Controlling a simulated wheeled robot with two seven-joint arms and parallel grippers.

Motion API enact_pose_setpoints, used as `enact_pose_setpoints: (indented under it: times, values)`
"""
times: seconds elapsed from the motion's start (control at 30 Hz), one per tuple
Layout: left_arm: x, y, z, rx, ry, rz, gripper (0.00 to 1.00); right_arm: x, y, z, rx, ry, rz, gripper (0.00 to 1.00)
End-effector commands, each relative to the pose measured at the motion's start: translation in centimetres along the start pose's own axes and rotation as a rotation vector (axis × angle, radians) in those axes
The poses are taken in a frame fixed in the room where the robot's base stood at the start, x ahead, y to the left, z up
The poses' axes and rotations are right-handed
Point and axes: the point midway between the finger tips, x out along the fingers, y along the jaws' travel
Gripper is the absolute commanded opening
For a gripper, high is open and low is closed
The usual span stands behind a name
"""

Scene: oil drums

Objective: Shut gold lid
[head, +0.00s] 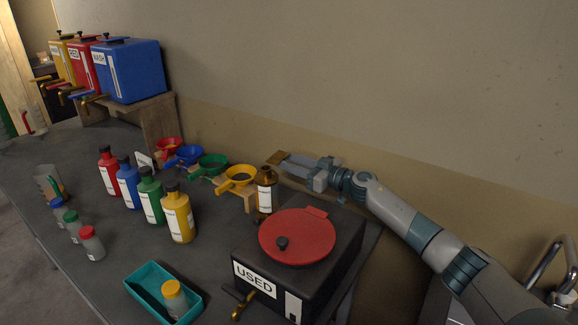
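A small gold-brown flat piece (278,157), which may be the gold lid, shows at the tips of my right gripper (291,160). I cannot tell whether the fingers grip it, touch it or are only in front of it. My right arm reaches in from the right, behind the black USED drum. A brown bottle (265,194) with a white label stands just below and left of the gripper. A yellow funnel (238,178) sits on a wooden stand to its left. My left gripper is not in view.
The black USED drum (337,262) with a red round lid (297,236) stands in front of my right arm. Several coloured bottles (178,217) and a teal tray (146,290) are on the grey table. Blue, red and yellow drums (134,74) stand at the back left.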

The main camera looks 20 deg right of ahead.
Motion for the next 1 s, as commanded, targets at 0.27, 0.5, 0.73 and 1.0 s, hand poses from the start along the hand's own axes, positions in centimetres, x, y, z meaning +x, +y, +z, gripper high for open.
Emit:
enact_pose_setpoints:
  times: [0.27, 0.5, 0.73, 1.0]
  values:
    - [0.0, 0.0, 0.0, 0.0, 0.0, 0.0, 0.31, 0.0, 0.0, 0.0, 0.0, 0.0, 0.0, 0.14]
    - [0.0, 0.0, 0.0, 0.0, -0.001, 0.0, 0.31, 0.0, 0.0, 0.0, 0.0, 0.0, 0.0, 0.0]
    - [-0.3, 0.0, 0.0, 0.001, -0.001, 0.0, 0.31, 0.0, 0.1, -0.2, -0.026, 0.0, 0.001, 0.0]
    - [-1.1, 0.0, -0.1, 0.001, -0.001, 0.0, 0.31, 0.0, 0.2, -1.1, -0.141, 0.0, 0.001, 0.0]
